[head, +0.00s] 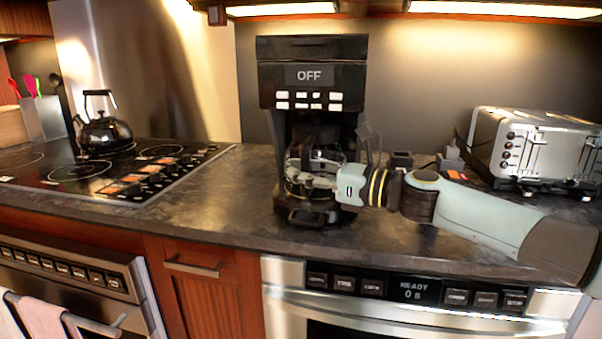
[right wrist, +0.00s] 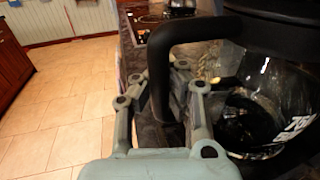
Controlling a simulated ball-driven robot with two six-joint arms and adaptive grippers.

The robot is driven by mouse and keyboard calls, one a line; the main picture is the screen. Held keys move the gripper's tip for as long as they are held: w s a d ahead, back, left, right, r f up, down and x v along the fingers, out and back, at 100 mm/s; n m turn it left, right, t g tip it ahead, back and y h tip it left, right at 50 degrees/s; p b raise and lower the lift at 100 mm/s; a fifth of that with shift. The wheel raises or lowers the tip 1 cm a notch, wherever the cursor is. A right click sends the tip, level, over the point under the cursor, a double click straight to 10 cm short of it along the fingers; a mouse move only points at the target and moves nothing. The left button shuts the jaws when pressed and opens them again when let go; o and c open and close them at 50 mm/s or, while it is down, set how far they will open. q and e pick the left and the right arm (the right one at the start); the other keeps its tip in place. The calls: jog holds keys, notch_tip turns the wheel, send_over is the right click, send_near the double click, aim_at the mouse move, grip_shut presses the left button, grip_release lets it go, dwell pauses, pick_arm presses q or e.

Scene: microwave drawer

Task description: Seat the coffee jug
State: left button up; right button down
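The coffee jug (head: 327,158) is a clear glass jug with a black handle. In the head view it is in the lower bay of the black coffee machine (head: 312,52), whose display reads OFF. My right gripper (head: 300,172) reaches in from the right, across the front of the jug. In the right wrist view the jug's glass (right wrist: 265,105) is at the right, and its black handle (right wrist: 160,75) runs down between the fingers of my right gripper (right wrist: 162,98), which look closed on it. The gripper hides part of the jug; I cannot tell whether it rests fully on the base. My left gripper is not in view.
A steel toaster (head: 535,150) stands on the counter at the right. A dark kettle (head: 102,132) stands on the hob (head: 130,172) at the left. The counter (head: 225,205) between hob and coffee machine is clear. A microwave drawer (head: 400,310) is below the counter.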

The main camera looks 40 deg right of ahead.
jog(key=shift+r, duration=0.1)
jog(key=shift+f, duration=0.25)
dwell(0.7)
jog(key=c, duration=2)
grip_release()
jog(key=o, duration=0.6)
jog(key=shift+f, duration=0.1)
